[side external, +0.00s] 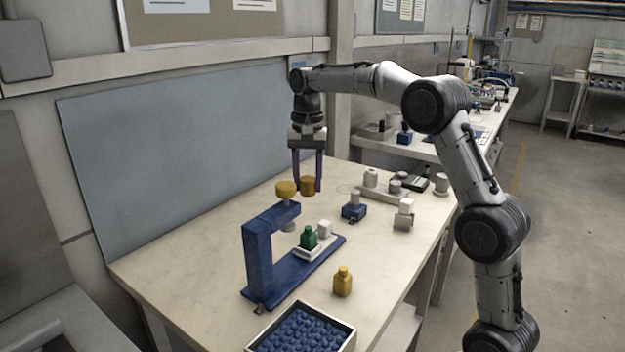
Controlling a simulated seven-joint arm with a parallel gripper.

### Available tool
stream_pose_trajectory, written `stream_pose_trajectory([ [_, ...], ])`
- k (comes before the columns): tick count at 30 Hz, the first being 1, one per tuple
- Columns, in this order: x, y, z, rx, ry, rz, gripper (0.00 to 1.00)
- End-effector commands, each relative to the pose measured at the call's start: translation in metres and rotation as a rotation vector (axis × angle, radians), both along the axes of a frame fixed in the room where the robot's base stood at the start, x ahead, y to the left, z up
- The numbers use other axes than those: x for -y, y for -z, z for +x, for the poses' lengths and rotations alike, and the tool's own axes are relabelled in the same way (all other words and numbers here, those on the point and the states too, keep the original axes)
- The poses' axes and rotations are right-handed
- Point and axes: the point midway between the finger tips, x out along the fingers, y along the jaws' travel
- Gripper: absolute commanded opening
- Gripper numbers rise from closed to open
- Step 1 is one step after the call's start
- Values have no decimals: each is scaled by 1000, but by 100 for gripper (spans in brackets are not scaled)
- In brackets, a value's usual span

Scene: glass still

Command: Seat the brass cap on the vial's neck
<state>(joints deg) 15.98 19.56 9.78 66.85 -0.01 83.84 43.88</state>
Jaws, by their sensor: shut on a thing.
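My gripper (307,182) hangs fingers-down over the table, shut on a brown-orange cap (308,187), which looks like the brass cap. The cap is held above the tabletop, behind and just right of the yellow knob of a blue press. I cannot tell for sure which container is the vial. A green bottle (309,238) and a white container (324,229) stand upright side by side on a light plate on the press's base. A yellow bottle (342,281) stands on the table in front. The necks are too small to make out in detail.
The blue press (258,260) with its yellow knob (286,189) rises left of the bottles. A tray (340,340) of blue pieces is at the front. A blue block (354,211), a white-topped block (404,215) and a grey rack (383,191) stand right. The table's left is clear.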

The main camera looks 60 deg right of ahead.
Motion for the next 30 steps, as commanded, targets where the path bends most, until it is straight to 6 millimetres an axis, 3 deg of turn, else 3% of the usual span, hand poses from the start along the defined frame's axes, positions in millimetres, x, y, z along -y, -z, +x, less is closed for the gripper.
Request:
stream_pose_trajectory([
  [8,0,8,-1,-1,1,0,0],
  [21,0,42,-1,-1,1,0,0],
  [30,0,50,0,1,1,-1,0],
])
